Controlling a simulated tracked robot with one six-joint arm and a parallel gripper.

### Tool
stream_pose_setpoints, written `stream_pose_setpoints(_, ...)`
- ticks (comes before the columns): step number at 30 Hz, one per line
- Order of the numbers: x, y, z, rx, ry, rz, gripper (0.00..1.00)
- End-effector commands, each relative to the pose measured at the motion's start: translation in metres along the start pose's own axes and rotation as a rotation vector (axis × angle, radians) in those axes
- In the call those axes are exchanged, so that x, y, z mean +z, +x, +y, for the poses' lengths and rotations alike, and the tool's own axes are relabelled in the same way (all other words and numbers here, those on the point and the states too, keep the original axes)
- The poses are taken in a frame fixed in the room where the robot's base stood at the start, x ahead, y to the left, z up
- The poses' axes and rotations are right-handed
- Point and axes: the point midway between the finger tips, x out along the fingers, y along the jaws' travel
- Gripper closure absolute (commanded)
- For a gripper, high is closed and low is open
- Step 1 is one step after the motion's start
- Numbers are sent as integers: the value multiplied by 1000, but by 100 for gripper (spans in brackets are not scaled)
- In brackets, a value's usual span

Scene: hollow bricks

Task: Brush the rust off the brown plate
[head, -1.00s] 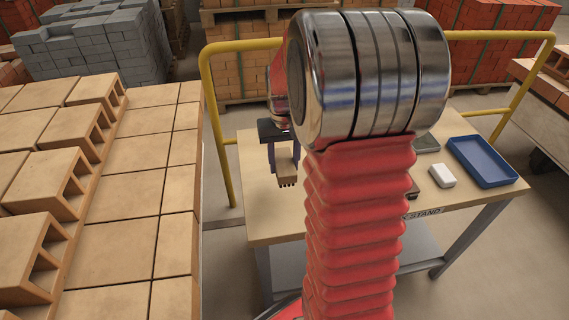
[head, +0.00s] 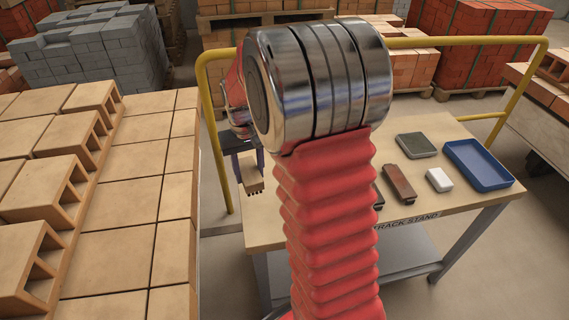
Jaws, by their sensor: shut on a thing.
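My gripper (head: 251,168) is shut on a pale wooden brush (head: 253,184), whose dark bristles point down. It holds the brush at the left end of the work table (head: 440,205); I cannot tell whether the bristles touch anything. A narrow brown piece (head: 398,183), which looks like the brown plate, lies on the table right of my arm. No rust patches can be made out on it at this size. My arm hides the middle of the table.
A grey slab (head: 416,145), a white block (head: 439,180) and a blue tray (head: 479,164) lie on the table's right part. A yellow rail (head: 215,140) runs behind and beside the table. Tan hollow bricks (head: 60,195) stand at the left.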

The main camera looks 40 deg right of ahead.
Motion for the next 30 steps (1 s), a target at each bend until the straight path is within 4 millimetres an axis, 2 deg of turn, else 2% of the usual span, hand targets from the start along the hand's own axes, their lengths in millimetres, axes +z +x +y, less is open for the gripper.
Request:
stream_pose_setpoints(1, -5, 3, -21, 0, -40, -1, 76)
stream_pose_setpoints(6, -16, 12, -82, 0, -150, -1, 76)
stream_pose_setpoints(9, -19, 17, -115, 0, -208, -1, 76)
stream_pose_setpoints(13, -19, 22, -145, -1, -260, -1, 76)
stream_pose_setpoints(18, -19, 24, -159, -1, -283, 1, 76)
stream_pose_setpoints(30, -19, 24, -159, -1, -282, 1, 76)
